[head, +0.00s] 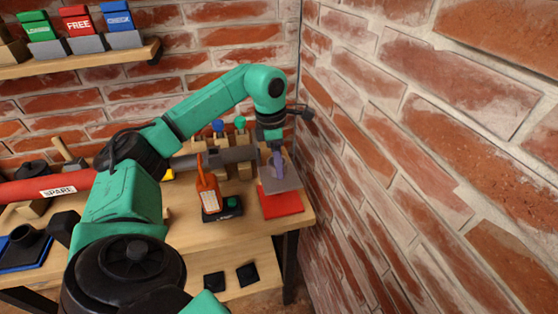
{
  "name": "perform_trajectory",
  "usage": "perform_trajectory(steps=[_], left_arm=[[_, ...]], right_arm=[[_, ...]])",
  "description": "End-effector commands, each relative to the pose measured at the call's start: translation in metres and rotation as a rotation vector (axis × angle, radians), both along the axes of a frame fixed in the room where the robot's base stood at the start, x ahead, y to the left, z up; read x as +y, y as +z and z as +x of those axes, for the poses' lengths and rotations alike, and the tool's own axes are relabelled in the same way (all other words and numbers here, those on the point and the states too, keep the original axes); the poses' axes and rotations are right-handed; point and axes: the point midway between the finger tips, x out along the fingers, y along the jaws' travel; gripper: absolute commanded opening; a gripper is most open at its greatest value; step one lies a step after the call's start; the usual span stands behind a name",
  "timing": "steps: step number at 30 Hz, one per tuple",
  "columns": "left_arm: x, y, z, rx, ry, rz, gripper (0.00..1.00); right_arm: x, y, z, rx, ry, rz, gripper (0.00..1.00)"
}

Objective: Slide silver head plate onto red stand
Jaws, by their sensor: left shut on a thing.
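My left gripper (275,153) reaches down at the right end of the bench and is shut on the silver head plate (287,182). The plate is a grey piece with a flat lower part, directly above the red stand (282,205). The red stand lies near the bench's right front corner. From this angle I cannot tell whether the plate touches the stand or is held just above it. The gripper fingers are small and partly hidden by the wrist. My right gripper is not in view.
A brick wall (420,150) stands close to the right of the stand. An orange tool (207,186) stands left of it on a black base. A shelf (80,60) holds green, red and blue items. A red tube marked SPARE (45,190) lies at left.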

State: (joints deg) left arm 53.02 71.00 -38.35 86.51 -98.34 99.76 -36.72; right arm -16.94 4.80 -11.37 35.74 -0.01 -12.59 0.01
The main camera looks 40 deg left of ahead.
Motion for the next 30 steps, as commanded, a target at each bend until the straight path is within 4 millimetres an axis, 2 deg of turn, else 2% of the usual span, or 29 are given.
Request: perform_trajectory(steps=[6, 30], left_arm=[[-0.0001, 0.0009, 0.0002, -0.002, 0.0, -0.001, 0.0], [-0.0012, 0.0021, 0.0006, -0.002, -0.001, -0.001, 0.0]], right_arm=[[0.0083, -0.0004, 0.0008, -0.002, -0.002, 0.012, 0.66], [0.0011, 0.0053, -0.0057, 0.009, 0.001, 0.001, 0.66]])
